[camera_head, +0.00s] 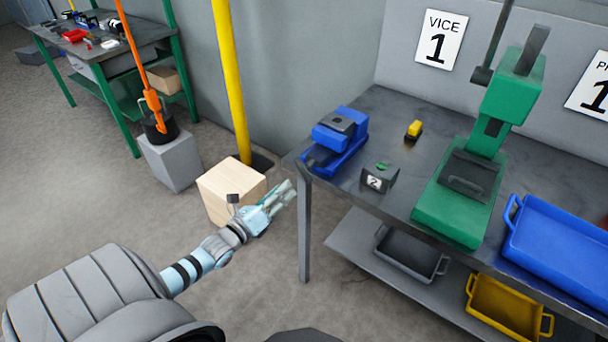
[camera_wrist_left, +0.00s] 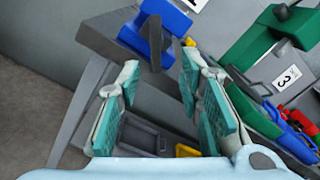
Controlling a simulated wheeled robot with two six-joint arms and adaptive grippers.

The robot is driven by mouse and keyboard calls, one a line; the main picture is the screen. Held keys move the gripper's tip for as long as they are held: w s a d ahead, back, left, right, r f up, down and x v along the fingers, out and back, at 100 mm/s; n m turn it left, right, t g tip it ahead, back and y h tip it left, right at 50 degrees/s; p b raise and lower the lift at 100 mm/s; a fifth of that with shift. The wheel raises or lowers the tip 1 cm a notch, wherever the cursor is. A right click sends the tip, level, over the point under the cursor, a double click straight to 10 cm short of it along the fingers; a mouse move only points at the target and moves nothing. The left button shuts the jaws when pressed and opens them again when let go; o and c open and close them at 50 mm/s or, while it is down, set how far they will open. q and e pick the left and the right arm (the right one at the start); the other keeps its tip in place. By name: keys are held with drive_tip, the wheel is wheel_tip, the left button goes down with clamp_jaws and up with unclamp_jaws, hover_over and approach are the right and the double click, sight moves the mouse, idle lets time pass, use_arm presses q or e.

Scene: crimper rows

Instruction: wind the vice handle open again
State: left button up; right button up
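The blue vice (camera_head: 347,150) stands on the left end of the dark workbench. In the left wrist view the vice (camera_wrist_left: 170,45) is near the top, with a straight grey handle bar (camera_wrist_left: 154,42) across its front. In the head view I cannot clearly tell the handle from the bench corner. My left gripper (camera_head: 289,189) is left of the bench's front left corner, apart from the vice. In the left wrist view its fingers (camera_wrist_left: 160,85) are spread, with nothing between them. My right gripper is not in view.
The workbench (camera_head: 395,120) also holds a yellow-and-black piece (camera_head: 413,130), a dark block marked 2 (camera_head: 378,179), a green press (camera_head: 465,190) and a blue tray (camera_head: 560,245). Grey (camera_head: 405,262) and yellow (camera_head: 505,308) trays sit on the lower shelf. A wooden box (camera_head: 225,185) stands behind my left gripper.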

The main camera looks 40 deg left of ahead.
sight(301, 174)
use_arm(q)
drive_tip(key=w+b, duration=0.1)
drive_tip(key=w, duration=0.1)
drive_tip(key=w+f+b, duration=0.1)
drive_tip(key=w+b, duration=0.1)
drive_tip(key=w, duration=0.1)
drive_tip(key=shift+w+a+f, duration=0.15)
drive_tip(key=shift+w, duration=0.15)
drive_tip(key=w, duration=0.4)
drive_tip(key=shift+w+a+r, duration=0.1)
drive_tip(key=shift+w+r, duration=0.2)
drive_tip(key=shift+w, duration=0.1)
drive_tip(key=shift+w+r, duration=0.1)
drive_tip(key=shift+w, duration=0.2)
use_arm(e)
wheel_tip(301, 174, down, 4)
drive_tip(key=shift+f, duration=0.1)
use_arm(q)
clamp_jaws()
